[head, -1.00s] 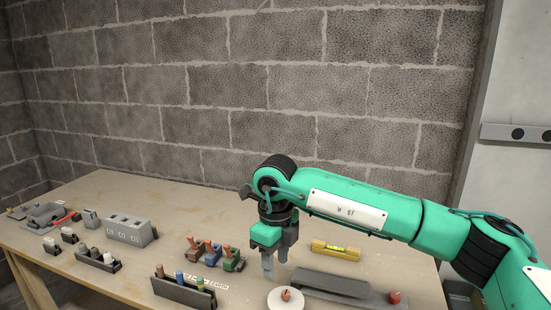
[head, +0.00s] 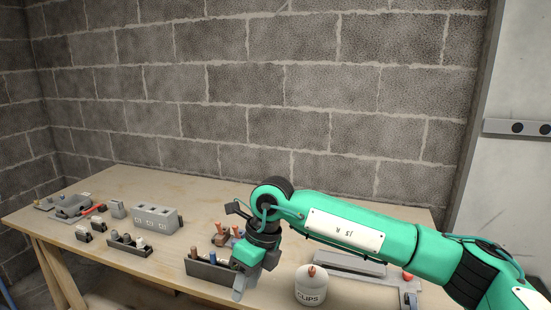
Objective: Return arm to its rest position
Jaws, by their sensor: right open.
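My right arm is green with a white label and comes in from the right. Its gripper (head: 254,276) points down over the front part of the wooden table (head: 170,275). The gripper is open and I see nothing between its fingers. It is just right of a dark rack (head: 208,270) holding upright coloured pegs, and it overlaps the rack's right end in the picture. I cannot tell whether they touch. My left gripper is not in view.
A white tub marked CLIPS (head: 311,288) stands right of the gripper. A grey block with slots (head: 160,219), small holders (head: 128,246) and a grey tray (head: 70,208) are on the left. A grey channel (head: 345,265) lies behind the tub. A block wall (head: 240,90) closes the back.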

